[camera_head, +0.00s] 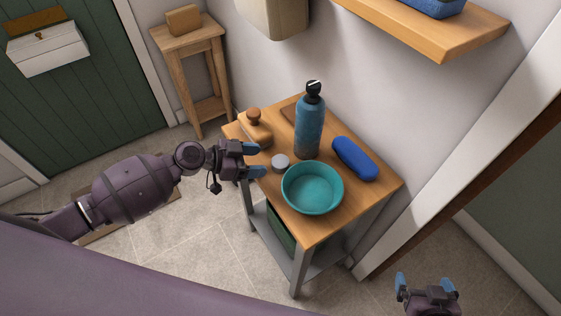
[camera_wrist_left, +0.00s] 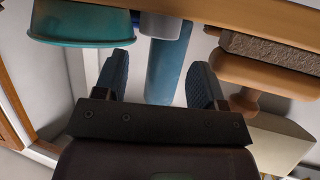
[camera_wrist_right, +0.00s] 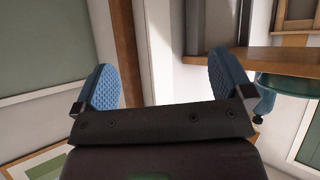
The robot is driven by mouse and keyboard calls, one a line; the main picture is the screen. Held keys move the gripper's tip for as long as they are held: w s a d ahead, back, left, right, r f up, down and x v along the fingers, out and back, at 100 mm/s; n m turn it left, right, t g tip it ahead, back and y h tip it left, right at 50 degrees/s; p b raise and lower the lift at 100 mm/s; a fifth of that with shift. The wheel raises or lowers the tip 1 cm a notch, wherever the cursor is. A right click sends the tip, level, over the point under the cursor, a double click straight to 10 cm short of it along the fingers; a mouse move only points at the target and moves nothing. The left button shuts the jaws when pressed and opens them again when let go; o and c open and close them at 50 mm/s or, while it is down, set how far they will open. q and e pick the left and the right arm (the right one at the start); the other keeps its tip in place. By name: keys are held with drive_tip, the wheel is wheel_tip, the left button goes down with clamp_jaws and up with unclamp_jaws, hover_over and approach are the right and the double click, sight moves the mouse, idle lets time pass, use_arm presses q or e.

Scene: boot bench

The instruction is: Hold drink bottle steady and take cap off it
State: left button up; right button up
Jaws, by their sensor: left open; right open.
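The drink bottle (camera_head: 310,130) is blue, darker near its base, and stands upright on the wooden bench top. Its black cap (camera_head: 314,88) with a loop is on top. My left gripper (camera_head: 254,160) is open and empty at the bench's left edge, pointing toward the bottle but apart from it. In the left wrist view the bottle (camera_wrist_left: 168,72) shows upside down between the open fingers, some way beyond them; its cap is hard to make out there. My right gripper (camera_head: 426,281) is open and empty, low at the right, away from the bench.
A small grey-white round item (camera_head: 281,163) and a teal bowl (camera_head: 313,188) stand in front of the bottle. A wooden-handled brush (camera_head: 256,128) lies left, a blue case (camera_head: 355,158) right. A wooden shelf (camera_head: 440,35) juts from the wall above. A door frame (camera_head: 470,150) stands right.

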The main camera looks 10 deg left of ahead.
sight(281, 161)
use_arm(q)
drive_tip(key=shift+x, duration=0.85)
drive_tip(key=p+x, duration=0.1)
drive_tip(key=x, duration=0.3)
drive_tip(key=shift+s+d+r, duration=0.1)
drive_tip(key=shift+d, duration=0.25)
drive_tip(key=shift+f, duration=0.2)
drive_tip(key=c, duration=0.6)
drive_tip(key=shift+c, duration=0.6)
drive_tip(key=shift+r, duration=0.25)
wheel_tip(281, 161, up, 19)
drive_tip(key=p, duration=0.4)
drive_tip(key=shift+r, duration=0.2)
use_arm(e)
wheel_tip(281, 161, up, 6)
drive_tip(key=w, duration=0.1)
drive_tip(key=shift+w+r, duration=0.15)
drive_tip(key=shift+w, duration=0.1)
